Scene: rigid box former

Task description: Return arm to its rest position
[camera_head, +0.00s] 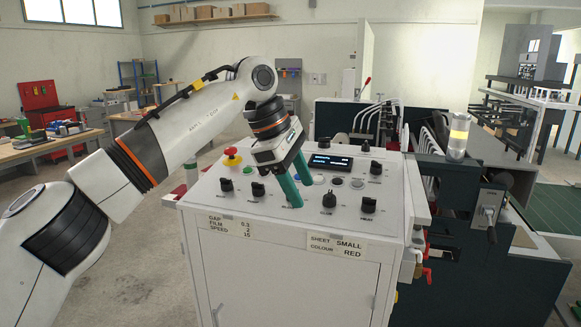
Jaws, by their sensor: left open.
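My left arm (180,130) reaches in from the left over the white control cabinet (290,265). My left gripper (302,194) has green fingers and points down at the middle of the sloped control panel (225,205). The fingers look apart and I see nothing held between them. The fingertips are close to the panel surface among the knobs; I cannot tell whether they touch it. They hide part of the panel behind them. My right gripper is not in view.
A red emergency button (232,155), black knobs (368,205) and a small display (331,162) sit around the gripper. A dark machine with a signal lamp (458,134) stands at the right. A workbench (40,150) is at the far left. Open floor lies left of the cabinet.

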